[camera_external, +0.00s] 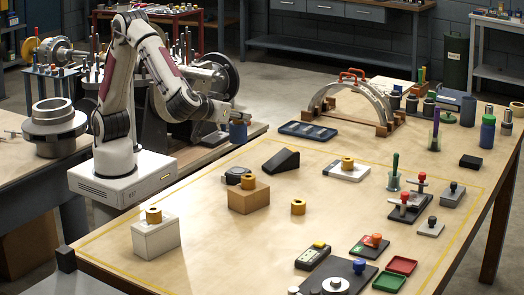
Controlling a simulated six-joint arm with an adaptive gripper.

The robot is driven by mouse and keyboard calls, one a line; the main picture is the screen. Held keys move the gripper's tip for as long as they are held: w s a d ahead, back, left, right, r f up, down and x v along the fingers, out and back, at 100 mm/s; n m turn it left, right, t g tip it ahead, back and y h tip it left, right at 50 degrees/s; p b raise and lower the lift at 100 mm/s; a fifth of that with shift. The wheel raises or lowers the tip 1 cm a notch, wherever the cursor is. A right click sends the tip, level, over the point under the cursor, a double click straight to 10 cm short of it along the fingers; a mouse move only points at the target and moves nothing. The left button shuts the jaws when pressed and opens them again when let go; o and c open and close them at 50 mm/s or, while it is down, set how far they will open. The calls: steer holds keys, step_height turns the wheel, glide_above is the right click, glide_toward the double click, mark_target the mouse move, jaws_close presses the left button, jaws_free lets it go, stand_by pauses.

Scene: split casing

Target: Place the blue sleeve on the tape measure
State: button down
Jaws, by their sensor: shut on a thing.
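My gripper (238,117) is at the end of my arm, left of the upper middle of the view. It is shut on the blue sleeve (238,132), which hangs below the fingers, above the far left edge of the table. The tape measure (234,176) looks like a low dark case. It lies on the table below and in front of the sleeve, clear of it. A wooden block partly hides its near right side.
The wooden block (249,199) carries a brass ring (248,182). A black wedge (281,161) stands right of the tape measure. A white-grey block (155,238) with another ring is at the near left. A loose brass ring (298,207) lies on open table.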

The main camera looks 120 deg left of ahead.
steer(key=shift+s+a+r, duration=0.1)
steer(key=shift+s+r, duration=0.1)
steer(key=shift+s, duration=0.2)
steer(key=shift+f, duration=0.1)
step_height(320, 180, down, 6)
stand_by(0.6)
steer(key=shift+f, duration=0.1)
steer(key=shift+f, duration=1.8)
steer(key=shift+f, duration=0.1)
steer(key=c, duration=1.8)
jaws_free()
steer(key=shift+f, duration=0.1)
